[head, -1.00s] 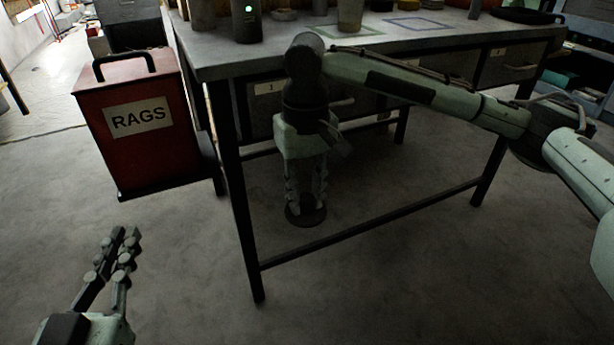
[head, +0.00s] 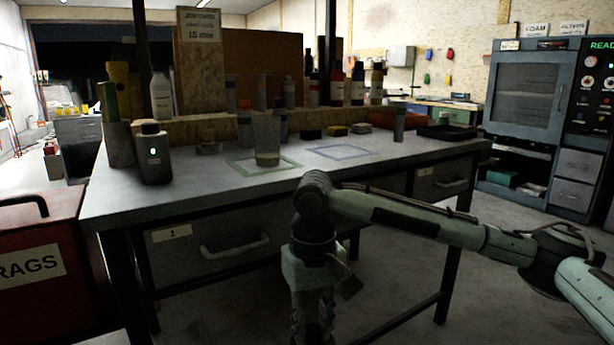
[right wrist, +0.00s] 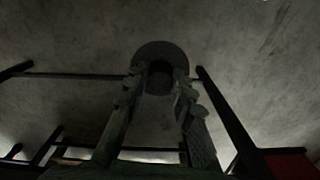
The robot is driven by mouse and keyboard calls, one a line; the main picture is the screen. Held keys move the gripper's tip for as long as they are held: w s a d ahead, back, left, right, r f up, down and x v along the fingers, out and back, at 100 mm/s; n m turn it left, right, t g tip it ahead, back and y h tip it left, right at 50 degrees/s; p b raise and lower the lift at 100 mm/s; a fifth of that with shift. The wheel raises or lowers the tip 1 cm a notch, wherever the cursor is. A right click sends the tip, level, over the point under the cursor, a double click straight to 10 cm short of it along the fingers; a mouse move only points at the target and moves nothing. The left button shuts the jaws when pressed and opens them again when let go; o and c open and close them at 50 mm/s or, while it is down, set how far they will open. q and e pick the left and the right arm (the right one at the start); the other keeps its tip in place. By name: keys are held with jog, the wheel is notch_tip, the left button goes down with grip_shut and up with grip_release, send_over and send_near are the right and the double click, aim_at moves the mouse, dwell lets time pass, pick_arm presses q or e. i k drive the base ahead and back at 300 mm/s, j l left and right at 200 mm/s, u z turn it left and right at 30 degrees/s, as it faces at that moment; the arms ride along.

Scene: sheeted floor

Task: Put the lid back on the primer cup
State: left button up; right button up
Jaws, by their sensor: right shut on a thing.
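The primer cup appears to be the clear, open-topped cup (head: 266,142) standing upright on the workbench, in the green outlined square (head: 264,167). My right gripper (right wrist: 158,82) points down in front of the bench, below its top; in the head view its fingertips are cut off by the lower edge. In the right wrist view it is shut on a dark round lid (right wrist: 160,48), holding it above the floor. The lid is out of sight in the head view. My left gripper is not in view.
A red RAGS bin (head: 35,235) stands left. Bench top around the cup is fairly clear.

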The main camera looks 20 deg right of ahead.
aim_at(266, 129)
jog(key=i+l+z, duration=0.2)
jog(key=l, duration=0.2)
jog(key=l+z, duration=0.15)
jog(key=l, duration=0.25)
jog(key=i+l+z, duration=0.2)
jog(key=l, duration=0.15)
jog(key=i+l+z, duration=0.2)
jog(key=k+l, duration=0.05)
jog(key=l, duration=0.1)
